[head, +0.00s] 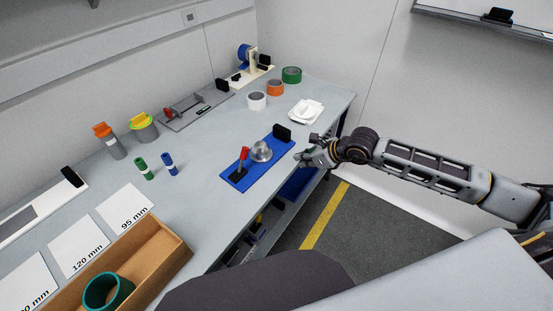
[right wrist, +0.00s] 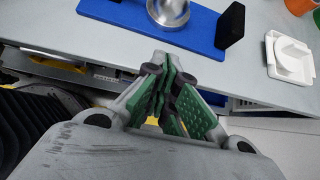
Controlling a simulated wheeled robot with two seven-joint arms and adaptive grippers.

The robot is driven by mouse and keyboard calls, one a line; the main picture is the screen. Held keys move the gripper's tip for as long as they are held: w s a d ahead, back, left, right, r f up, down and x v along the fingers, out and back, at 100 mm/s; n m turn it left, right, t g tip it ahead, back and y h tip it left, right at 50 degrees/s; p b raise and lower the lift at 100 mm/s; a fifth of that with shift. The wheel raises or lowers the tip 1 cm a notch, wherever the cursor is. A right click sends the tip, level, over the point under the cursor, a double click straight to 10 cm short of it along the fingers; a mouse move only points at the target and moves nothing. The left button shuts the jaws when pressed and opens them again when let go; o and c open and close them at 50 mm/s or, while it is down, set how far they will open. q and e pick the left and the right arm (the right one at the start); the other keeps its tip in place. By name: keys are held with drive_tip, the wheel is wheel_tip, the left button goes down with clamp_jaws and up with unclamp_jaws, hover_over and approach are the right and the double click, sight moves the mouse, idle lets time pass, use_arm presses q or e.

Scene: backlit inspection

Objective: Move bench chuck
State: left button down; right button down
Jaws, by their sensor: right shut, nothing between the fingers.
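The bench chuck is a blue base plate (head: 238,181) with a round silver chuck body (head: 261,152), a red-handled lever (head: 242,156) and a black block (head: 282,132). It lies near the bench's front edge. In the right wrist view its blue plate (right wrist: 130,18) and silver body (right wrist: 168,10) show at the top, cut off by the frame. My right gripper (head: 302,158) is beside the chuck, to its right at the bench's edge, apart from it. In the right wrist view its green-padded fingers (right wrist: 168,75) are shut and empty. My left gripper is not in view.
A white dish (head: 306,111) and green, orange and white tape rolls stand right of and behind the chuck. A grey fixture board (head: 197,108) lies at the back. Green and blue cylinders stand left. A wooden tray (head: 183,247) holds a teal ring (head: 108,291). Bare bench surrounds the chuck.

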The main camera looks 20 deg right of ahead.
sight(271, 160)
drive_tip(key=shift+x, duration=3.65)
drive_tip(key=shift+p+x, duration=0.3)
drive_tip(key=shift+x, duration=0.8)
drive_tip(key=shift+w+a, duration=0.65)
drive_tip(key=shift+w, duration=0.2)
drive_tip(key=shift+w+a+p, duration=0.3)
drive_tip(key=shift+w+a, duration=0.05)
drive_tip(key=shift+w, duration=0.1)
drive_tip(key=shift+w+a, duration=0.2)
drive_tip(key=shift+w, duration=0.1)
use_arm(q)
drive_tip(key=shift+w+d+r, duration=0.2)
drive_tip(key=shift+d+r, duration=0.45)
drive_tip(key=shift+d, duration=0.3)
use_arm(e)
drive_tip(key=shift+f, duration=0.1)
drive_tip(key=shift+w, duration=0.1)
